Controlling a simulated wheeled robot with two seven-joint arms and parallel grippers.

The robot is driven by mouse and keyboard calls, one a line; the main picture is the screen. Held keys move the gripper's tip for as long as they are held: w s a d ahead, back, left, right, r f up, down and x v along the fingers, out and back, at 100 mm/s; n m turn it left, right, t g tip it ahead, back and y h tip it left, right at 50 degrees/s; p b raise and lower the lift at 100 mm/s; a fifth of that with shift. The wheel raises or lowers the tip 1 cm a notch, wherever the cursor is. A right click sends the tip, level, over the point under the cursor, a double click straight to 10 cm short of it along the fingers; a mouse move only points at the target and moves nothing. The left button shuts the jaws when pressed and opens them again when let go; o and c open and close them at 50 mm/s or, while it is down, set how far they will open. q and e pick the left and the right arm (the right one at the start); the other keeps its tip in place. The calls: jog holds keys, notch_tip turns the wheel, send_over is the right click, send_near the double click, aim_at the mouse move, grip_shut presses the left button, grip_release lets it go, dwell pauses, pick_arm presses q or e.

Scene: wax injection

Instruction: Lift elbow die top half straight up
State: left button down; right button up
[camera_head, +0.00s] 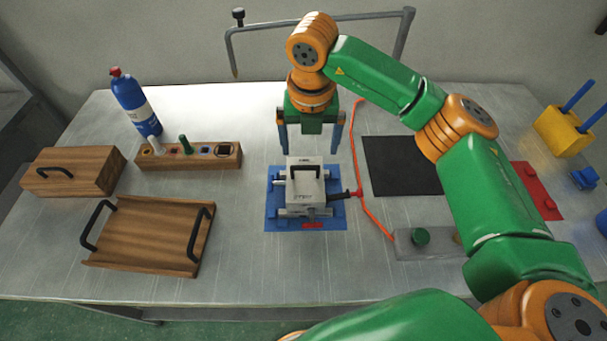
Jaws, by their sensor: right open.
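The elbow die (306,187) is a pale grey metal block with a dark handle on its top half. It sits on a blue base plate (275,222) in the middle of the table. My right gripper (311,147) points down just behind and above the die, its two blue fingers spread wide apart. It is open and empty; I cannot tell whether the fingers touch the die. My left gripper is not in view.
A wooden tray (130,258), a wooden box (60,178), a tool block (215,162) and a blue bottle (135,103) stand left. A red hose (361,185) runs right of the die, beside a black mat (400,180). A grey pipe frame (232,52) stands behind.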

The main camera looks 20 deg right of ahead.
aim_at(305, 166)
jog(key=shift+s+a+f+p, duration=0.2)
jog(key=shift+s+f+p, duration=0.05)
jog(key=shift+f+p, duration=0.3)
jog(key=shift+s+a+f+p, duration=0.2)
jog(key=shift+f+p, duration=0.2)
jog(key=shift+f, duration=0.2)
notch_tip(305, 166, down, 3)
jog(key=shift+w+a+f+p, duration=0.15)
jog(key=shift+f+p, duration=0.05)
jog(key=shift+p, duration=0.25)
jog(key=shift+w+f, duration=0.1)
jog(key=shift+f, duration=0.25)
jog(key=shift+r, duration=0.1)
grip_shut()
